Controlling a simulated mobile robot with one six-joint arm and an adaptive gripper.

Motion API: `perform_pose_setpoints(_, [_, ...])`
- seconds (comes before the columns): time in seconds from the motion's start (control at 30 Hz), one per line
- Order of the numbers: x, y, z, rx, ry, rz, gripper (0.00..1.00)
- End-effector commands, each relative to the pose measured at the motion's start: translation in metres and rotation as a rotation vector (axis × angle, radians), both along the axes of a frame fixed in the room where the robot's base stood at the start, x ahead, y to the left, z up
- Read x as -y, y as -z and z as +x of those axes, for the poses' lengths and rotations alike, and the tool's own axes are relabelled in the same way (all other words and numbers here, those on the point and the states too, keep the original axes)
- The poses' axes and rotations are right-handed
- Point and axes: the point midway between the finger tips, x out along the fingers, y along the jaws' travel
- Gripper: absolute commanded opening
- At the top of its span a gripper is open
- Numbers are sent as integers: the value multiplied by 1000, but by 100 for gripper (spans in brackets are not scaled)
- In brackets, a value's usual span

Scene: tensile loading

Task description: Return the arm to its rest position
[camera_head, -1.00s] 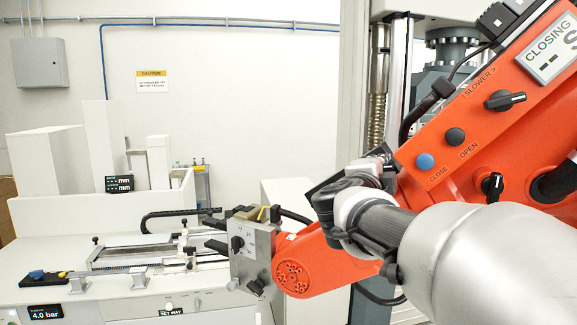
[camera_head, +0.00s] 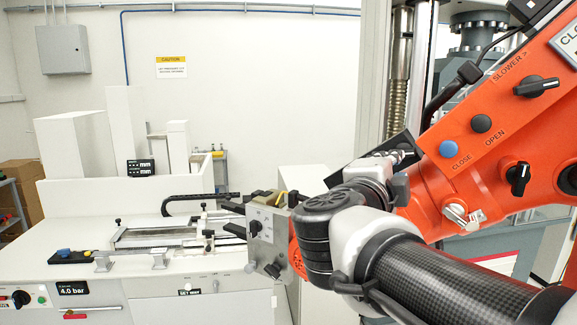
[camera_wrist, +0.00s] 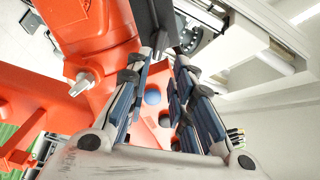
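My arm (camera_head: 430,280) reaches in from the lower right of the head view, its wrist in front of the orange machine panel (camera_head: 500,130). In the wrist view my gripper (camera_wrist: 165,72) has its two fingers apart with a clear gap between them, and nothing is held there.
The orange panel with CLOSE and OPEN buttons (camera_head: 448,149) and knobs stands close behind my arm. A grey clamp block (camera_head: 268,238) is left of my wrist. A white bench machine (camera_head: 110,225) stands at the left. The upper middle, before the wall, is open.

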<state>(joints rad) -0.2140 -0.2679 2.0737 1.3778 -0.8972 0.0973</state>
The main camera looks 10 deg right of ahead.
Motion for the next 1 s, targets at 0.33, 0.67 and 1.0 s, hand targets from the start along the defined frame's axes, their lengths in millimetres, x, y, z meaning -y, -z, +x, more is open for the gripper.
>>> perform_pose_setpoints(0.33, [-91, 67, 1, -165, -514, -331, 22])
perform_pose_setpoints(0.67, [-153, 278, -105, -745, -1070, -736, 22])
perform_pose_setpoints(1.0, [-105, 416, -229, -1304, -1279, -867, 22])
